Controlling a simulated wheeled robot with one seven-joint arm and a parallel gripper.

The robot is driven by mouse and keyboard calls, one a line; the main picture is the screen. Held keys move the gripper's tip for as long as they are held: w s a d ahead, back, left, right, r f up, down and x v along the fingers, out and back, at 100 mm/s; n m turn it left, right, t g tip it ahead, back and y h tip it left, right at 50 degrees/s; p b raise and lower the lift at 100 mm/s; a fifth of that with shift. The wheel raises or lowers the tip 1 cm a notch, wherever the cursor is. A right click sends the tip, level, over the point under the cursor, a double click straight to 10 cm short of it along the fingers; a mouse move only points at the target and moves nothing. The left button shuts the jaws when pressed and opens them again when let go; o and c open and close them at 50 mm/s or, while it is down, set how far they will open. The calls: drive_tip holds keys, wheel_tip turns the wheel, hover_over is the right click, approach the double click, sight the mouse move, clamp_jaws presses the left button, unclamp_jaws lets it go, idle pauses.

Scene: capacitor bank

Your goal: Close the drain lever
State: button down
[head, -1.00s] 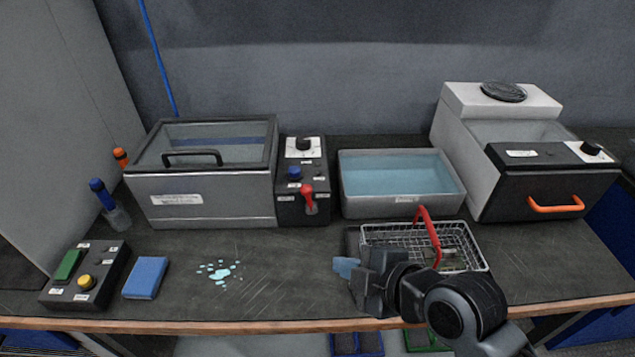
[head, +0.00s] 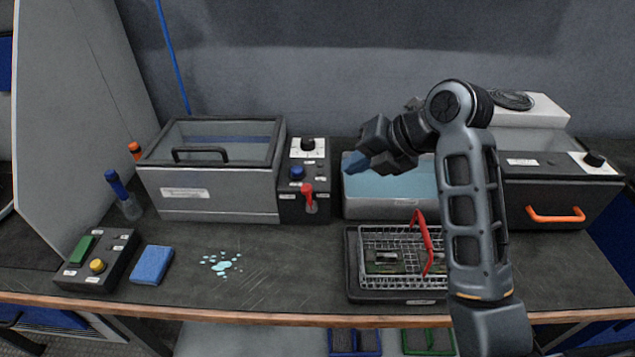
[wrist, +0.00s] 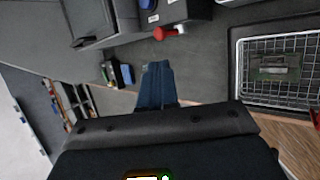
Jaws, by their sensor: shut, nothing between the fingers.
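The drain lever is likely the red lever (head: 308,192) on the front of the black control box (head: 302,214), right of the lidded grey tank (head: 208,192). Its red end stands up above a pale base. It also shows in the wrist view, where the red lever (wrist: 166,33) lies beyond my fingertips. My gripper (head: 355,162) is shut and empty, with blue fingertips, raised above the left end of the open water bath. It is right of and higher than the lever, not touching it. In the wrist view my gripper (wrist: 157,68) points toward the box.
The water bath (head: 390,208) stands right of the control box. A wire basket (head: 390,282) with a red handle sits on a dark tray in front. Bench before the lever is clear.

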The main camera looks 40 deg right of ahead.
sight(310, 188)
drive_tip(key=p+x, duration=0.1)
drive_tip(key=x, duration=1.1)
drive_tip(key=shift+w+a+f, duration=0.1)
